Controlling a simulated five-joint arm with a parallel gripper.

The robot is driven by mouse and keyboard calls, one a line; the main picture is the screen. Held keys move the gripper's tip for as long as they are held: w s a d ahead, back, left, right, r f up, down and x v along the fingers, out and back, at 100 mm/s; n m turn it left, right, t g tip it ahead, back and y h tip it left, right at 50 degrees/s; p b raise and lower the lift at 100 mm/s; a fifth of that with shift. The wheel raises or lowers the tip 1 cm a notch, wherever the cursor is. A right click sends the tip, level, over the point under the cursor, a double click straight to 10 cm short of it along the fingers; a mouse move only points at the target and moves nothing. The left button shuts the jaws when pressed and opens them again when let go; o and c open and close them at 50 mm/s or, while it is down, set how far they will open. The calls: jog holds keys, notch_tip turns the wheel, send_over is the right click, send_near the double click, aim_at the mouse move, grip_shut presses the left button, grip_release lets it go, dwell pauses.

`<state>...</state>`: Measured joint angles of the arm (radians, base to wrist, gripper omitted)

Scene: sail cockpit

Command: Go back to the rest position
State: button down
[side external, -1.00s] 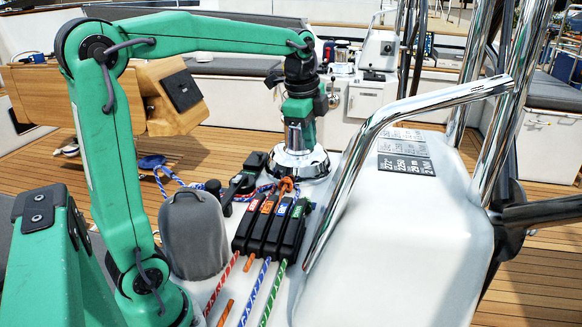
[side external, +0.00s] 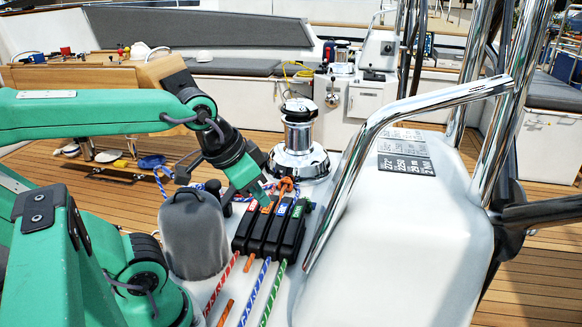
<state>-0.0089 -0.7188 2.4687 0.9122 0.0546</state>
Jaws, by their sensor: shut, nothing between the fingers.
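My gripper (side external: 266,200) is at the end of the green arm, which reaches in from the left. It points down and to the right, just above the bank of black rope clutches (side external: 270,232). Its fingertips are close together and nothing shows between them. I cannot tell whether the tips touch the clutches.
A chrome winch (side external: 298,145) stands behind the clutches. A grey covered winch (side external: 193,235) stands left of them. A bent chrome rail (side external: 370,140) rises at the right beside the white housing (side external: 400,240). Red, blue and green ropes run forward from the clutches.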

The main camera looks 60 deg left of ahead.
jog(key=shift+s+d+f+n, duration=0.1)
jog(key=shift+s+f+n, duration=0.2)
